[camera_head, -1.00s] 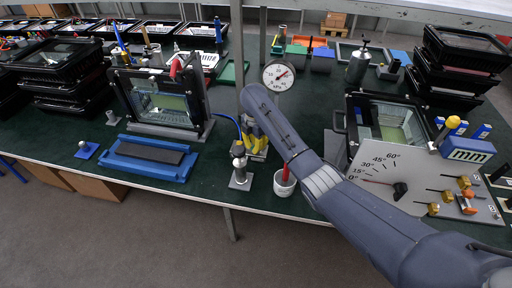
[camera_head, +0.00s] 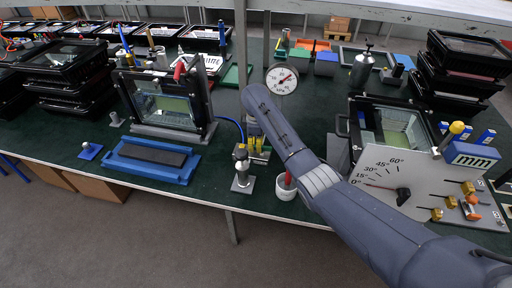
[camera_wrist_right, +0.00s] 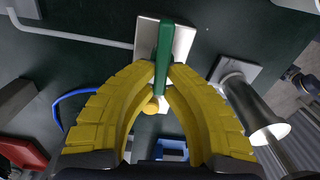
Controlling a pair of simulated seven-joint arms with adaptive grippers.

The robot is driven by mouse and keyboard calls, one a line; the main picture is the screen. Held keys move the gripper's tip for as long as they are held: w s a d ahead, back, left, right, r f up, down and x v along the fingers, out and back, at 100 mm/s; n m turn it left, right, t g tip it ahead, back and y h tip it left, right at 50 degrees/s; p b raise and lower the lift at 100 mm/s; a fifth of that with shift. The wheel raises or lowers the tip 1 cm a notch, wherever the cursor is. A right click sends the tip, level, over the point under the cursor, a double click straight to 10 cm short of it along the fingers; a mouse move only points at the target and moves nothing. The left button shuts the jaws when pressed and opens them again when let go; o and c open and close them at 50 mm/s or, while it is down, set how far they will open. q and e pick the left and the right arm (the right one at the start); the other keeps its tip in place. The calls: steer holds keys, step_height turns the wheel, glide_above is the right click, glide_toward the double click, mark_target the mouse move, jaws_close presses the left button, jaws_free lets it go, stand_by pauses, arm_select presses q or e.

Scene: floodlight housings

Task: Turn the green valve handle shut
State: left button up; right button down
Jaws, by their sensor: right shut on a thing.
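The green valve handle (camera_wrist_right: 164,52) is a straight bar above a pale mounting plate (camera_wrist_right: 184,42) with a grey pipe (camera_wrist_right: 75,36) running into it. My right gripper (camera_wrist_right: 161,76) has its yellow fingers closed on the handle's near part, the bar running lengthwise away from the fingertips. In the head view my right gripper (camera_head: 257,150) is low over the bench's front middle, beside a grey metal post on a plate (camera_head: 242,180). The handle is hidden there behind my arm and fingers. My left gripper does not show.
A pressure gauge (camera_head: 282,79) stands behind my right arm. A blue tray (camera_head: 150,160) and a floodlight housing (camera_head: 165,105) lie left. An angle-scale panel (camera_head: 385,178) stands right.

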steer(key=shift+d+f+m, duration=0.1)
steer(key=shift+f+m, duration=0.05)
steer(key=shift+m, duration=0.35)
stand_by(0.3)
steer(key=c, duration=1.5)
jaws_free()
steer(key=shift+w, duration=0.1)
steer(key=shift+o, duration=0.2)
